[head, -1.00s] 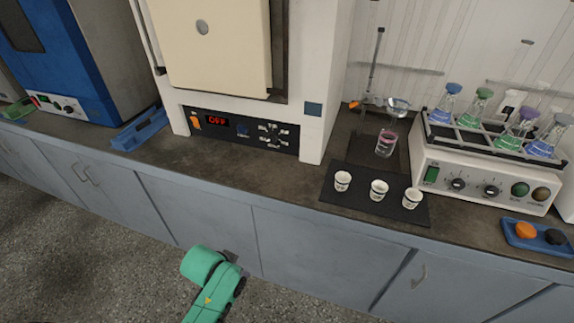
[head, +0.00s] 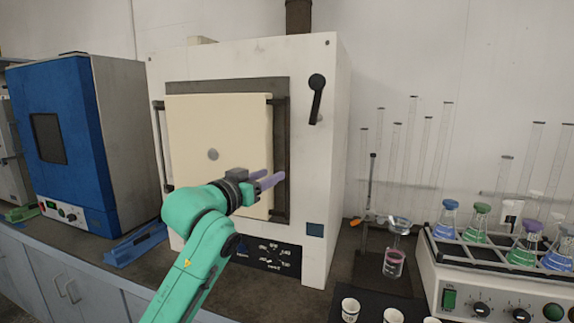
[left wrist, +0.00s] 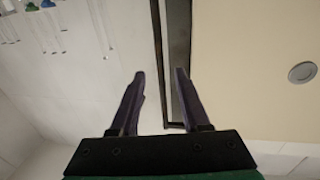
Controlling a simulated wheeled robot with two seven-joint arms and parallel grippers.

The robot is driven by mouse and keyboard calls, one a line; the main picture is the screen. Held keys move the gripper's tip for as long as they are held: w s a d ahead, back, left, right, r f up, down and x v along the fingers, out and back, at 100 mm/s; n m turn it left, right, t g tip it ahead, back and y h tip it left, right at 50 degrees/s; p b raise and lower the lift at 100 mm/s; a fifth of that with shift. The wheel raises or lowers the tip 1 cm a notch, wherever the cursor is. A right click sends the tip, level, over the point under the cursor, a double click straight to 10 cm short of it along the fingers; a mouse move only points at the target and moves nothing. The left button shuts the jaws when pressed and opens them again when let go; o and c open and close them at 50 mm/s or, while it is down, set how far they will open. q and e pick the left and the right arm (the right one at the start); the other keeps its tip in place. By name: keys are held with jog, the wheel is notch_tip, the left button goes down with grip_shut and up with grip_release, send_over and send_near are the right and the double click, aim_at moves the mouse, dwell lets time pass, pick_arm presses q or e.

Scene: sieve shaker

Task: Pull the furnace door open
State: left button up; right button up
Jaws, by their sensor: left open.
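The furnace (head: 335,180) is a white box with a cream door (head: 210,125), which looks shut. A dark upright handle bar (head: 287,140) runs along the door's right edge. My left gripper (head: 277,180) is in front of the door's right edge, its purple fingers reaching toward the lower half of the bar. In the left wrist view, its fingers (left wrist: 160,75) are apart and empty, and the handle bar (left wrist: 159,60) lies between them in the picture. I cannot tell whether the fingers have reached around it. My right gripper is not in view.
A black lever (head: 317,98) is on the furnace front, right of the door. A blue oven (head: 75,140) stands left. Right are a glass beaker (head: 394,262), white cups (head: 350,309) and a shaker (head: 480,290) with flasks. Open space lies in front of the counter.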

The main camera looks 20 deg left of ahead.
aim_at(286, 168)
pick_arm(q)
jog(key=p+x, duration=0.2)
jog(key=x, duration=0.6)
jog(key=shift+d+r, duration=0.1)
jog(key=shift+r, duration=0.05)
jog(key=shift+w+d, duration=0.15)
jog(key=shift+w, duration=0.35)
grip_shut()
dwell(0.5)
